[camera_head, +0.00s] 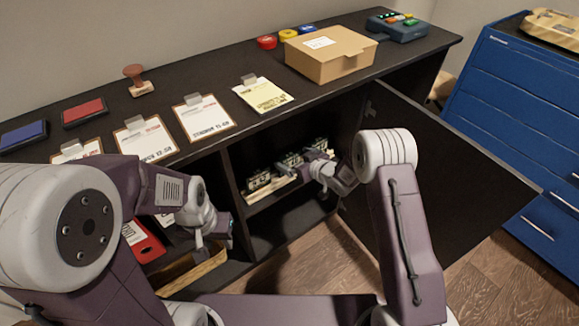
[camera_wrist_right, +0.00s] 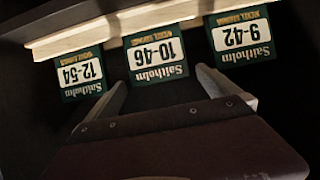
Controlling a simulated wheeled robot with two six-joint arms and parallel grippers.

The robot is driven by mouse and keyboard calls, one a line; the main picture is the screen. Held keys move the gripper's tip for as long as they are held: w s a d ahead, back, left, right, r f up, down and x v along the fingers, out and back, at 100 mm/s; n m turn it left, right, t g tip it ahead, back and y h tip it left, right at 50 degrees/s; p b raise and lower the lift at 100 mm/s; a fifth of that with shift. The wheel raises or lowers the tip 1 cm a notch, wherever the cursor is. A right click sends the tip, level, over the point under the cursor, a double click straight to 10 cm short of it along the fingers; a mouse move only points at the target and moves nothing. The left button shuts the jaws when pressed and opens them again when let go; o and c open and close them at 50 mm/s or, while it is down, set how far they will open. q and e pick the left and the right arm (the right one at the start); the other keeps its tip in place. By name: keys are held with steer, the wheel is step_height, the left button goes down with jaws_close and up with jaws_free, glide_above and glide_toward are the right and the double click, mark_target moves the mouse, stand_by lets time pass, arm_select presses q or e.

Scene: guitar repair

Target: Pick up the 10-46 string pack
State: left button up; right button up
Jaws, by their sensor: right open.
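The 10-46 string pack (camera_wrist_right: 157,53) is dark green with a white label. It hangs at a pale wooden rail (camera_wrist_right: 110,27) in the right wrist view, between the 12-54 pack (camera_wrist_right: 82,76) and the 9-42 pack (camera_wrist_right: 240,38). The labels appear upside down there. My right gripper (camera_wrist_right: 164,88) is open and empty, its fingers pointing toward the 10-46 pack with a fingertip near each side. In the head view my right gripper (camera_head: 322,171) is inside the cabinet by the row of packs, partly hiding them. My left gripper (camera_head: 208,238) is at the left compartment; its jaws are unclear.
The cabinet's open door (camera_head: 440,170) stands right of my right arm. The cabinet top (camera_head: 220,75) holds clipboards, a cardboard box (camera_head: 330,55), ink pads and a stamp (camera_head: 138,82). A red item (camera_head: 143,243) lies in the left compartment. A blue drawer cabinet (camera_head: 520,110) stands right.

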mark_target(291, 157)
steer(key=b+x, duration=0.1)
steer(key=x, duration=0.2)
steer(key=shift+w+a+f, duration=0.15)
steer(key=shift+w+f, duration=0.1)
steer(key=shift+f, duration=0.1)
arm_select(q)
steer(key=shift+f, duration=0.9)
arm_select(e)
steer(key=shift+r, duration=0.1)
steer(key=c, duration=1.2)
arm_select(q)
step_height(291, 157, up, 5)
steer(key=p, duration=0.4)
steer(key=shift+f+p, duration=0.2)
steer(key=shift+p, duration=0.15)
arm_select(e)
step_height(291, 157, up, 10)
steer(key=shift+c, duration=0.2)
